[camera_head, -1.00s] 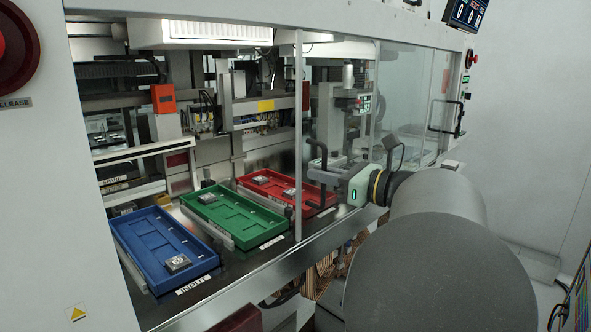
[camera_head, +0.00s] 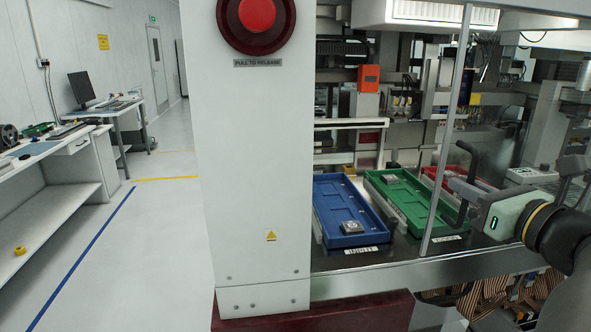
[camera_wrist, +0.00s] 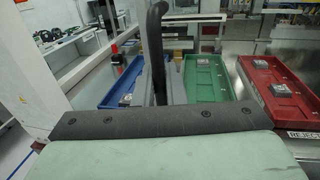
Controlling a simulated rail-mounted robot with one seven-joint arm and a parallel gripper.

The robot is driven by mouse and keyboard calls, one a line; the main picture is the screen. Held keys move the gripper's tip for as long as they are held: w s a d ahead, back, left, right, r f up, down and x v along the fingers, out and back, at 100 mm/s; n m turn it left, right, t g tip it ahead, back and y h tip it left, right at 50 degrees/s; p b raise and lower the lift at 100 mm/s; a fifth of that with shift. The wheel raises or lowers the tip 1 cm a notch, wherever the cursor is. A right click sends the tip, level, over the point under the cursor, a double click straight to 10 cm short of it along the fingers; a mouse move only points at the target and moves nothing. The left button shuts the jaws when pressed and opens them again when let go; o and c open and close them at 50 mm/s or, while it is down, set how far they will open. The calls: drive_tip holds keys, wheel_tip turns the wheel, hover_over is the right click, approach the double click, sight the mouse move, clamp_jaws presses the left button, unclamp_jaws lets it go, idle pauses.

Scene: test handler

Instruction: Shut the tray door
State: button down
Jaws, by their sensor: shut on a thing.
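The tray door is a clear pane with a pale upright edge (camera_head: 448,150) and a black bar handle (camera_head: 467,175). The door stands partly across the opening, its edge in front of the green tray (camera_head: 398,190). The blue tray (camera_head: 349,205) is left of the edge and uncovered. The red tray (camera_head: 453,178) is seen behind the pane. My gripper (camera_head: 464,188) is shut on the handle. In the wrist view the handle (camera_wrist: 155,40) rises upright from between the fingers (camera_wrist: 158,88); its lower part is hidden.
A white machine post (camera_head: 262,170) with a red release button (camera_head: 257,14) stands left of the opening. Free floor (camera_head: 160,220) and a workbench (camera_head: 50,165) lie further left. The blue tray's front is clear of the door.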

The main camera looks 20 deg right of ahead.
drive_tip(key=c, duration=1.6)
unclamp_jaws()
drive_tip(key=shift+c, duration=0.2)
drive_tip(key=s+d+p, duration=0.1)
drive_tip(key=s, duration=1.6)
drive_tip(key=shift+s+d, duration=0.15)
drive_tip(key=shift+d, duration=0.2)
